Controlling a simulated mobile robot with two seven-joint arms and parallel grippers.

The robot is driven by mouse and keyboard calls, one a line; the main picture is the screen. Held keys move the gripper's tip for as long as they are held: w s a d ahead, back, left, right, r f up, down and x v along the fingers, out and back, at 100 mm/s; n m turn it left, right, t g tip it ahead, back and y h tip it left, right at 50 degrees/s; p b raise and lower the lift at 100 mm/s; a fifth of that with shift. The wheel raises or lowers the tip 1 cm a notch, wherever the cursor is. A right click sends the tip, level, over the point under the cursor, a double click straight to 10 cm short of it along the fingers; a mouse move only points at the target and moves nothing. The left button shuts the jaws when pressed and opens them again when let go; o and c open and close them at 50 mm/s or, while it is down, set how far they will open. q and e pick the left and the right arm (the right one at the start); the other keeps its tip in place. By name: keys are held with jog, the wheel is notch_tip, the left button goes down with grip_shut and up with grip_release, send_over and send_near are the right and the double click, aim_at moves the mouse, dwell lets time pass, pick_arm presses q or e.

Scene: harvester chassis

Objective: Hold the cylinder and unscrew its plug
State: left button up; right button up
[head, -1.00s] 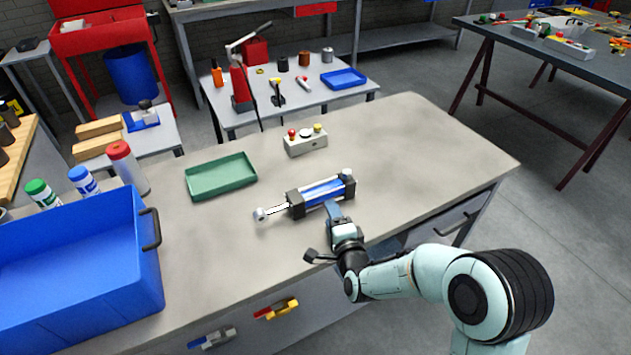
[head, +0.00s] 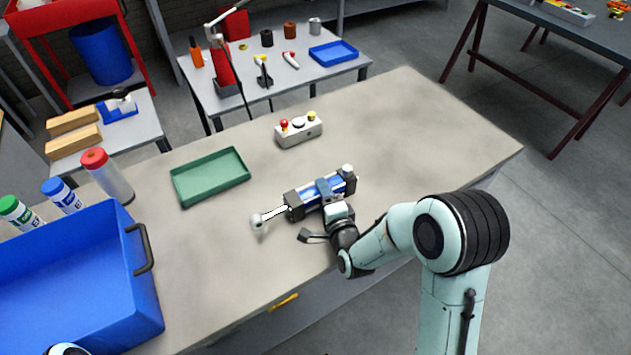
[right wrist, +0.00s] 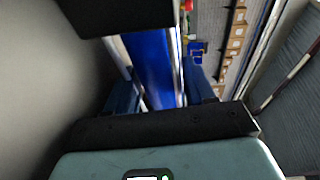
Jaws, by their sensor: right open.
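The cylinder (head: 310,195) lies on the grey workbench (head: 420,130). It has a blue barrel, dark end blocks and a silver rod with an eye at the left. A pale round cap (head: 347,170), perhaps the plug, sits on its right end block. My right gripper (head: 328,190) is at the middle of the barrel from the front side, jaws open. In the right wrist view the blue barrel (right wrist: 152,60) runs between the two fingers of the gripper (right wrist: 160,93). My left gripper is out of view.
A green tray (head: 210,178) and a control box with coloured buttons (head: 298,130) lie behind the cylinder. A large blue bin (head: 80,280) stands at the left, with several bottles behind it. The bench's right side is clear.

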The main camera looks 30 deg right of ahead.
jog(key=shift+s, duration=0.1)
jog(key=shift+s, duration=0.1)
jog(key=shift+c, duration=1.2)
grip_shut()
jog(key=shift+r, duration=0.3)
